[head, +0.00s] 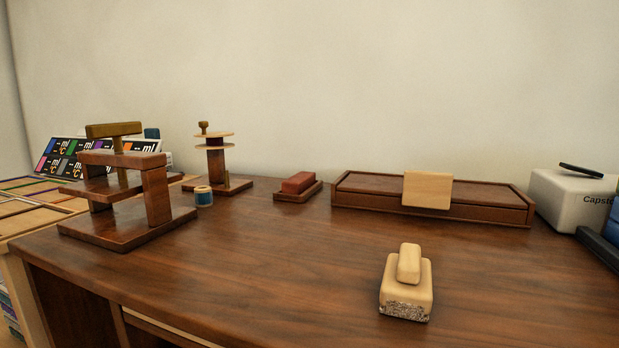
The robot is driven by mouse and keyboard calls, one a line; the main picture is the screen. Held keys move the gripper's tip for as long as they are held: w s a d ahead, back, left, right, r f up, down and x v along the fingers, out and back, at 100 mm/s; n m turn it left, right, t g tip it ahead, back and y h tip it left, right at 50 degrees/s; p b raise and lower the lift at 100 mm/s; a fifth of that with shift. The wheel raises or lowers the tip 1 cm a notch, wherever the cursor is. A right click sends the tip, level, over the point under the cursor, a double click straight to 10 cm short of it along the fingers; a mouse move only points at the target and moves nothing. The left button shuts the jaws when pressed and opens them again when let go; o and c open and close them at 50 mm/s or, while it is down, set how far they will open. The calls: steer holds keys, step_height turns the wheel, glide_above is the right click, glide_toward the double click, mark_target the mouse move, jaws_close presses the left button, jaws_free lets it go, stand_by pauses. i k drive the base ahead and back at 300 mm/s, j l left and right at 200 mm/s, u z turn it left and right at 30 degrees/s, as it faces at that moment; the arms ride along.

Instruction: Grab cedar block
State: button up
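A reddish-brown block (298,182), the one closest to cedar in colour, lies on a small dark wooden tray (291,197) near the back middle of the desk. No label shows, so I cannot be sure that it is the cedar block. A pale, flat wooden piece (427,190) stands upright against the front of a long dark wooden box (355,198). A pale block with a rounded handle and a speckled underside (406,290) sits at the front right of the desk. My gripper is not in view.
A wooden frame stand (158,195) is at the left, with a small blue-banded spool (203,196) beside it. A post with discs (215,160) stands behind. A white box (575,200) is at the right. The desk's middle front is clear.

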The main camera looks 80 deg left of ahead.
mark_target(300, 182)
steer(key=u, duration=0.4)
steer(key=j+u, duration=0.1)
steer(key=u, duration=0.7)
steer(key=i+u, duration=0.1)
steer(key=u, duration=0.3)
steer(key=j+u, duration=0.1)
steer(key=u, duration=0.3)
